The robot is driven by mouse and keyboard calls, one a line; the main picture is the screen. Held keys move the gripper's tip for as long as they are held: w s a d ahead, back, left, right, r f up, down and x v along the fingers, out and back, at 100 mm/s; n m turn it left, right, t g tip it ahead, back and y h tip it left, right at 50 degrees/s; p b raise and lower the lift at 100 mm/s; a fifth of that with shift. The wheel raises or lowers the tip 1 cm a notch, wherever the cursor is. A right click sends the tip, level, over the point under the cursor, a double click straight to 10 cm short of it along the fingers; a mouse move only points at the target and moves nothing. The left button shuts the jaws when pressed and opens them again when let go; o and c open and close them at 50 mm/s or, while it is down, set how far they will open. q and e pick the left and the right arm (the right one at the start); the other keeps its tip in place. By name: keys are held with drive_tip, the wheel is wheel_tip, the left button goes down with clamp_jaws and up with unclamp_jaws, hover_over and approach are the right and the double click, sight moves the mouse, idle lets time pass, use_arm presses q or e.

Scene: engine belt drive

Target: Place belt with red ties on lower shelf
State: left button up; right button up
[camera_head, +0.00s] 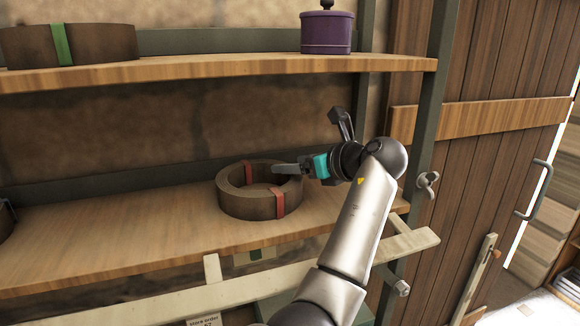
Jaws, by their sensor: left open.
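The belt with red ties (242,205), a thick dark brown ring, lies flat on the wooden lower shelf (120,240). One red tie (278,203) shows at its front right and another on its inner far-left wall. My left gripper (288,168) is open at the belt's right rear rim, with its fingertips over or against that rim. I cannot tell whether they touch it. The gripper hides part of the rim. My right gripper is out of view.
The upper shelf (200,68) holds a brown belt with a green tie (95,45) and a purple lidded pot (327,33). A dark object (5,220) is cut off at the lower shelf's left end. A metal post (425,120) stands on the right. The lower shelf's middle left is clear.

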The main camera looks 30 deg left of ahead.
use_arm(q)
drive_tip(key=b+v, duration=0.2)
drive_tip(key=v, duration=0.8)
drive_tip(key=shift+d+r, duration=0.1)
drive_tip(key=shift+d, duration=0.1)
